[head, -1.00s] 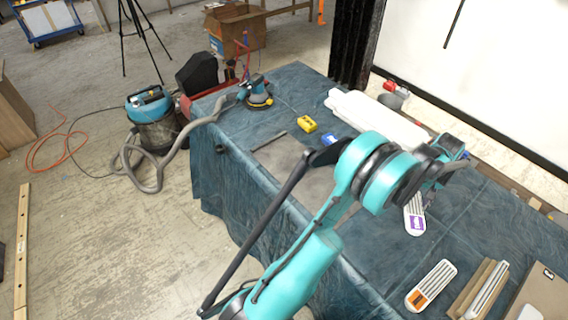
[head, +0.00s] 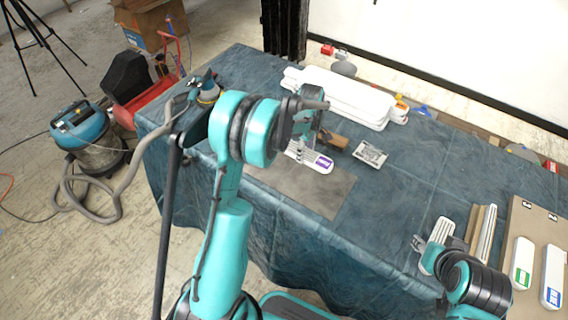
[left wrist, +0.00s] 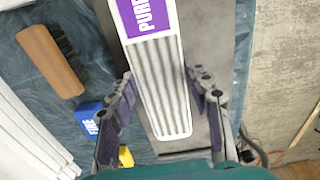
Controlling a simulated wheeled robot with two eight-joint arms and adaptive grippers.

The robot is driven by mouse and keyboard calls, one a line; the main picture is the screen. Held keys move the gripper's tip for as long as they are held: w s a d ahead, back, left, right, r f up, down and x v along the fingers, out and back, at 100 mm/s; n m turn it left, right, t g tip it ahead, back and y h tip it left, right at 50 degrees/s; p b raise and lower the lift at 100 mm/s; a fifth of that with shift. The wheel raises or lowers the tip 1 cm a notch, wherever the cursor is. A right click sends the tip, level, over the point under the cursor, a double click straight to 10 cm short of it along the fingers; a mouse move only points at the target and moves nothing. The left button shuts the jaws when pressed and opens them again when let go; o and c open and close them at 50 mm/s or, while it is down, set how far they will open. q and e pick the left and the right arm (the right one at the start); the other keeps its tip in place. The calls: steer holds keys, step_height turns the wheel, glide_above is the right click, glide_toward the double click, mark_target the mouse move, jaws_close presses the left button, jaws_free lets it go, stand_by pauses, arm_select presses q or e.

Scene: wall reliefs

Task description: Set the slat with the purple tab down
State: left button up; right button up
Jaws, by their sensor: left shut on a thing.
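The white grooved slat with the purple tab (head: 322,163) is in my left gripper (head: 300,147). In the left wrist view the slat (left wrist: 158,85) lies between the two fingers (left wrist: 160,88), its purple end pointing away. The slat is over the flat grey mat (head: 318,191) on the table; I cannot tell whether it touches it. The arm and gripper hide part of the slat in the head view. My right gripper (head: 432,252) is at the lower right by another white slat (head: 442,230); its fingers are too unclear to read.
A blue cloth covers the table (head: 385,215). A wooden brush (left wrist: 50,60) and a blue block (left wrist: 88,117) lie beside the mat. White rolls (head: 340,95) lie at the back. A brown board (head: 535,215) holds slats with green (head: 522,262) and blue tabs (head: 552,275).

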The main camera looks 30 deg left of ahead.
mark_target(288, 151)
arm_select(q)
steer(key=a+f, duration=0.1)
steer(key=a, duration=0.1)
steer(key=s+a+f, duration=0.1)
steer(key=a, duration=0.1)
steer(key=a+f+b, duration=0.1)
steer(key=a+f, duration=0.1)
steer(key=shift+s, duration=0.35)
steer(key=shift+f+b, duration=0.8)
steer(key=shift+f, duration=1.1)
steer(key=shift+f, duration=0.15)
steer(key=o, duration=1.2)
steer(key=shift+o, duration=0.2)
